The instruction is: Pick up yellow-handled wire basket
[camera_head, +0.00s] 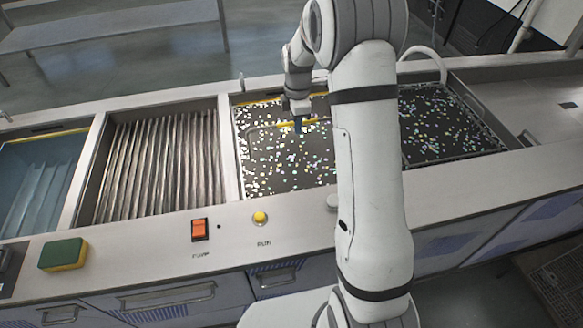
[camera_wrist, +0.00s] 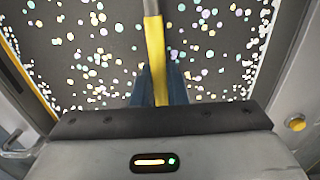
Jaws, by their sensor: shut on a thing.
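The wire basket's yellow handle (camera_head: 284,125) crosses the third basin from the left in the head view. My gripper (camera_head: 299,126) reaches down to it. In the wrist view the yellow handle (camera_wrist: 155,55) runs between the blue fingers of my gripper (camera_wrist: 160,85), which is shut on it. Below is a dark surface strewn with small pale, coloured specks. The basket's lower part is hard to make out, and my arm hides its right side in the head view. I cannot tell whether the basket is lifted.
A ribbed basin (camera_head: 160,165) and a blue-tinted basin (camera_head: 40,180) lie to the left. Another speckled basin (camera_head: 445,120) lies to the right. The front ledge carries an orange switch (camera_head: 199,229), a yellow button (camera_head: 260,217) and a green-yellow sponge (camera_head: 63,254).

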